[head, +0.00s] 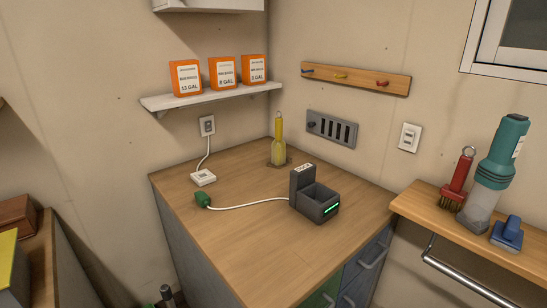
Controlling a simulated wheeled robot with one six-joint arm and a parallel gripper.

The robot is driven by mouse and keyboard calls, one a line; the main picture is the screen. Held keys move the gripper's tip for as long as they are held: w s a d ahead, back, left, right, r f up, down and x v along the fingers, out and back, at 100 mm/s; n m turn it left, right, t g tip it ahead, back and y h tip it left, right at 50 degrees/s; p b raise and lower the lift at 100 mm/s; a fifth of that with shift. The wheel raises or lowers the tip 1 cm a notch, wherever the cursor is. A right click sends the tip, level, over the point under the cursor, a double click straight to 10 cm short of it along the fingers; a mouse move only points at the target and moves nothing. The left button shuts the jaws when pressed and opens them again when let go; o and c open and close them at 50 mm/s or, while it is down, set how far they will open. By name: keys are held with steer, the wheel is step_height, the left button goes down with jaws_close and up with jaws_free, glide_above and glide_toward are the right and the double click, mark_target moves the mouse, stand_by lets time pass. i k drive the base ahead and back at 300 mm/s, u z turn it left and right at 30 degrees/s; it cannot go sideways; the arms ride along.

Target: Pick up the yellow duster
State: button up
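A yellow upright tool (279,150), which looks like the yellow duster, stands in the back corner of the wooden counter (240,240). It has a slim handle with a ring at the top and a wider yellow lower part. A small dark patch or base shows around its foot; I cannot tell whether it is a holder. My gripper is not in view.
A dark charger dock (314,195) with a white cable and green plug (203,200) sits in front of it. A white box (203,177) lies to the left. A shelf (210,97) with orange boxes hangs above left. The counter's front is clear.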

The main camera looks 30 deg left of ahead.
mark_target(278, 146)
steer(key=u, duration=1.4)
steer(key=i, duration=0.45)
steer(key=z, duration=0.15)
